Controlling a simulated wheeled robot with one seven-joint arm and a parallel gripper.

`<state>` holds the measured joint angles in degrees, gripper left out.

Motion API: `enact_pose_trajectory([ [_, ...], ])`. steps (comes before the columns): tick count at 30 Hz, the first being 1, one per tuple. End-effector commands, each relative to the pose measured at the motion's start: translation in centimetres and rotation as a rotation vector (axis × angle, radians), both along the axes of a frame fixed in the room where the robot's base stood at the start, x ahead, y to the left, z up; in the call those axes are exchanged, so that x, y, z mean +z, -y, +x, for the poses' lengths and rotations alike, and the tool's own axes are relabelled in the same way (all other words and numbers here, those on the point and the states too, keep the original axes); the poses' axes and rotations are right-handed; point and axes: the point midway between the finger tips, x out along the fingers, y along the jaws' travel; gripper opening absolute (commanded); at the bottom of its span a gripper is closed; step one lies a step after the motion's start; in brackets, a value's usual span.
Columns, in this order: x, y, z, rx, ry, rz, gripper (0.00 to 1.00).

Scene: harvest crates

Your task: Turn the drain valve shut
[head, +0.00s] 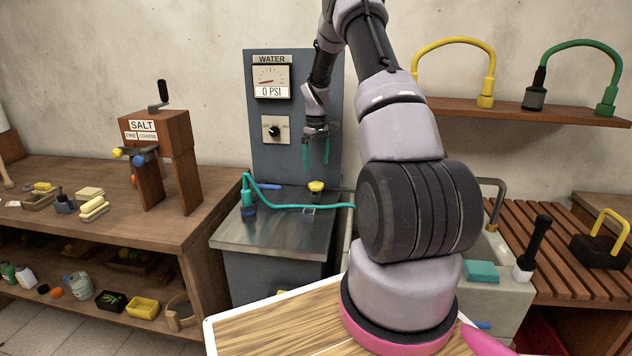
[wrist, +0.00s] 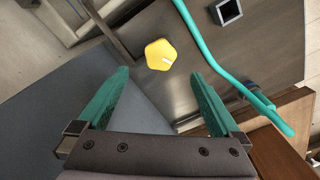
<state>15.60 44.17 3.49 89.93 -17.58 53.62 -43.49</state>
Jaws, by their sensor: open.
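A yellow lobed knob (head: 316,186) stands on the metal counter of the water station. It is the only valve-like knob between my fingers' reach in view, and I read no label on it. In the wrist view the yellow knob (wrist: 157,50) shows a short white mark on its top. My gripper (head: 315,158) points down above the counter, a little above the knob. Its teal fingers are open and empty. In the wrist view the knob appears just beyond the gap of my gripper (wrist: 160,74), not touching either finger.
The metal counter (head: 265,226) carries a teal hose (head: 300,207) and a blue handle (head: 267,186). A grey panel behind has a water gauge (head: 272,80) reading 0 PSI and a black dial (head: 273,131). A salt mill (head: 160,140) stands left.

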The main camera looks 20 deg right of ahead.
Motion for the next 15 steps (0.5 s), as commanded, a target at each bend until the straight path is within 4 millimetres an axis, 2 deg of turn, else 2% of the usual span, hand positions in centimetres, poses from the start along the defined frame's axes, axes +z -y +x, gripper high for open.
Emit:
enact_pose_trajectory([
  [3,-2.6,-0.1,-0.1,-0.001,-0.004,0.002,1.00],
  [9,-6.0,0.0,-0.1,-0.002,-0.003,0.001,1.00],
  [15,-7.7,0.0,0.0,-0.002,-0.001,0.001,1.00],
])
